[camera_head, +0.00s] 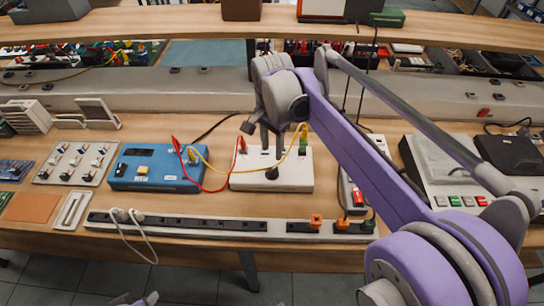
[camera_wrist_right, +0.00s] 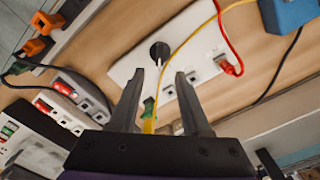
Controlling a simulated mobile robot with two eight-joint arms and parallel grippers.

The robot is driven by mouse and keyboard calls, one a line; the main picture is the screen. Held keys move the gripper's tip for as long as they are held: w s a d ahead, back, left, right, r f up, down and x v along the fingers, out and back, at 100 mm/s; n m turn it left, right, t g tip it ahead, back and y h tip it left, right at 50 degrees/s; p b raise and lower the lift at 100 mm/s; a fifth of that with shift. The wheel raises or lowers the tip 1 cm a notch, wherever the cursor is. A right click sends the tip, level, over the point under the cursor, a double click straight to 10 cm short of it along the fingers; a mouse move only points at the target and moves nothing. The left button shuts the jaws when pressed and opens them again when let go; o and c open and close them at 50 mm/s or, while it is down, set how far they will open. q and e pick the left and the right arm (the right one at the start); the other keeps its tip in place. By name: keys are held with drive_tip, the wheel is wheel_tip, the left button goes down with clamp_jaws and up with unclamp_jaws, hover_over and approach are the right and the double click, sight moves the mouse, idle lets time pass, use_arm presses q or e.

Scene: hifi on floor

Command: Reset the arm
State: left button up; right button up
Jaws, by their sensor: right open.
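My right gripper (camera_head: 271,150) hangs over the white box (camera_head: 240,182) on the bench, with its fingers pointing down near the black knob (camera_head: 272,173). In the right wrist view the gripper (camera_wrist_right: 161,74) is open, its two fingers apart with nothing clasped between them. The white box (camera_wrist_right: 125,70) and its black knob (camera_wrist_right: 159,50) lie beyond the fingertips. A green and yellow plug (camera_wrist_right: 149,112) shows between the fingers, nearer their base. I cannot tell whether the fingers touch the box.
A blue meter (camera_head: 150,170) stands left of the white box. A yellow cable (camera_head: 235,172) and a red cable (camera_head: 205,184) run between them. A power strip (camera_head: 190,224) lies along the front edge. A shelf (camera_head: 170,22) crosses behind. A panel of switches (camera_head: 76,162) is at left.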

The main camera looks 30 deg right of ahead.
wheel_tip(320, 180, up, 2)
drive_tip(key=shift+r, duration=0.1)
idle(0.5)
drive_tip(key=s+a+f+n+t+p, duration=0.1)
drive_tip(key=s+a+f+n, duration=0.1)
drive_tip(key=s+n, duration=0.2)
drive_tip(key=s+a+f+n+t+p, duration=0.1)
drive_tip(key=s+a+f+n+t, duration=0.1)
drive_tip(key=s+n, duration=0.3)
drive_tip(key=s+a+f+n+t+p, duration=0.1)
drive_tip(key=s+a+f+n+t, duration=0.1)
drive_tip(key=s+a+f+n, duration=0.1)
drive_tip(key=shift+s+a+f+n+p, duration=0.1)
drive_tip(key=shift+s+f+n, duration=0.1)
drive_tip(key=shift+s+n, duration=0.25)
drive_tip(key=shift+s+d+f+n+p, duration=0.1)
drive_tip(key=shift+s+f+n, duration=0.15)
drive_tip(key=shift+s, duration=0.4)
drive_tip(key=shift+s+a+f+n+p, duration=0.1)
drive_tip(key=shift+s+f+n, duration=0.15)
drive_tip(key=shift+s, duration=0.3)
drive_tip(key=shift+s+a+f+n, duration=0.1)
drive_tip(key=shift+s+f+n, duration=0.1)
drive_tip(key=shift+s+n, duration=0.05)
